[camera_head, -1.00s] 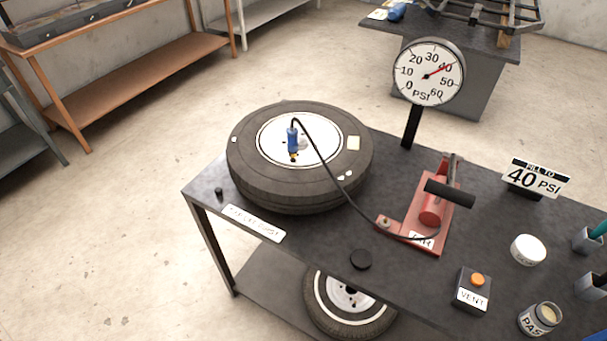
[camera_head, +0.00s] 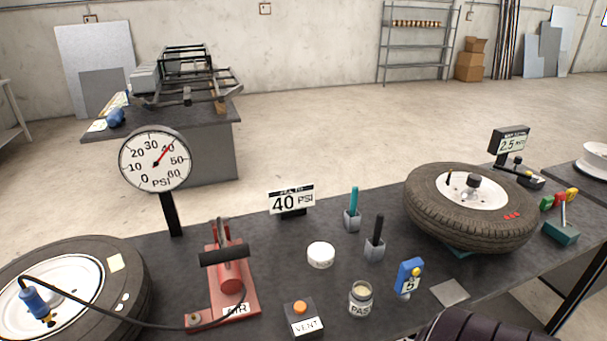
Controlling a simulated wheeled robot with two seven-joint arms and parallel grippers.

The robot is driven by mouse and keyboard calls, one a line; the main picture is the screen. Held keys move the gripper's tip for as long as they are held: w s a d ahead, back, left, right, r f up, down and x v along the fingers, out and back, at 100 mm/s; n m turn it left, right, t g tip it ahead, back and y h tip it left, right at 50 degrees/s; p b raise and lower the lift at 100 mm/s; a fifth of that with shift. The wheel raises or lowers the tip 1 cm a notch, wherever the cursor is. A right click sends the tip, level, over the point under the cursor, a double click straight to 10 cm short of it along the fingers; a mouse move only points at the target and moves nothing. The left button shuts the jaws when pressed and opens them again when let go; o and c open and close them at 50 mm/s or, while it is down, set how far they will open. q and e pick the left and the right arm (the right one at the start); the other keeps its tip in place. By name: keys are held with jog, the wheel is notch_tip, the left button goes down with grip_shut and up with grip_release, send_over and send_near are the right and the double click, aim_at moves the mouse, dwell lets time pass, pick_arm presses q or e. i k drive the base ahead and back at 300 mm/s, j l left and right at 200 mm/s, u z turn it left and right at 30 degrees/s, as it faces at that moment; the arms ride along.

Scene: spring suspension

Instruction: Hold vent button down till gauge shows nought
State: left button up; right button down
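The vent button is an orange knob (camera_head: 299,307) on a dark box labelled VENT (camera_head: 304,322), near the bench's front edge in the head view. Nothing touches the button, and it stands raised. The round white gauge (camera_head: 155,160) stands on a black post at the left, with its red needle at about 40 PSI. A black hose runs from the red air pump (camera_head: 232,275) to a blue chuck (camera_head: 35,303) on the left tire (camera_head: 125,295). Neither of my grippers is in view.
A 40 PSI sign (camera_head: 292,201), a white tin (camera_head: 320,255), a jar (camera_head: 361,299) and a blue gauge block (camera_head: 408,277) stand around the vent box. Another tire (camera_head: 470,210) lies at the right. A dark ribbed object (camera_head: 480,326) shows at the bottom edge; I cannot tell what it is.

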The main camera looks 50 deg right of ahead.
aim_at(300, 307)
jog(key=i+l+z, duration=0.15)
jog(key=z, duration=1.3)
